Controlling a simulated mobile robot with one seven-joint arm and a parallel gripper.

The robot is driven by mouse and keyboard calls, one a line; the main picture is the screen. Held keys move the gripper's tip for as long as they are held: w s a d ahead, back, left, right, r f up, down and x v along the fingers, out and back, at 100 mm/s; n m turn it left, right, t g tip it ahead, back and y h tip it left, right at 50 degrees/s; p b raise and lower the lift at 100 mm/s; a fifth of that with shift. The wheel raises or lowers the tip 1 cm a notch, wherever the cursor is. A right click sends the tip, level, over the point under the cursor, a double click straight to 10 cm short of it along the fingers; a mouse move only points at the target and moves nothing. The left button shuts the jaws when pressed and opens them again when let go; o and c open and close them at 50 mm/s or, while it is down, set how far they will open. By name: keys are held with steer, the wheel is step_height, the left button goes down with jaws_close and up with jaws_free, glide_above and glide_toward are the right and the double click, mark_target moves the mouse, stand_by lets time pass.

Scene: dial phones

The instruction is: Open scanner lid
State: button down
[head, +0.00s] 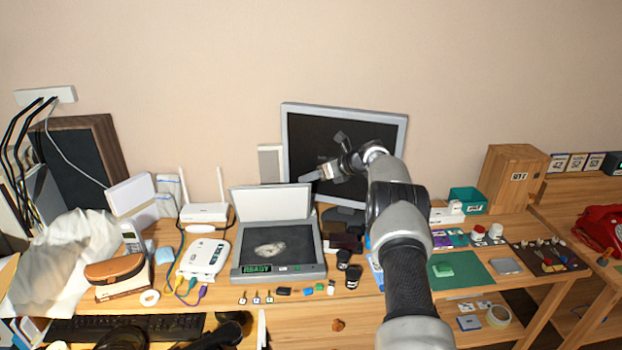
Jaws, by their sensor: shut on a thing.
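The grey flatbed scanner (320,268) stands on the desk, with a green READY display on its front edge. Its lid (270,203) is raised to about upright at the back of the scanner, with the pale inner side facing me. The dark glass bed is exposed, and a pale patch shows on it. My gripper (312,175) reaches in from the right, at the lid's upper right corner. It is shut on the lid's edge there, though the contact is small and hard to make out.
A monitor (300,130) stands close behind my gripper and wrist. A white router (205,213) and a white box with cables (203,258) are left of the scanner. Dark jars (353,276) stand at its right, and small items lie in front. The wall above is clear.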

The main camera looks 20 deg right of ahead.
steer(key=shift+d+f, duration=0.1)
steer(key=shift+d, duration=0.25)
steer(key=c, duration=1.6)
jaws_free()
steer(key=b+v, duration=0.1)
steer(key=v, duration=1.6)
steer(key=shift+s, duration=0.15)
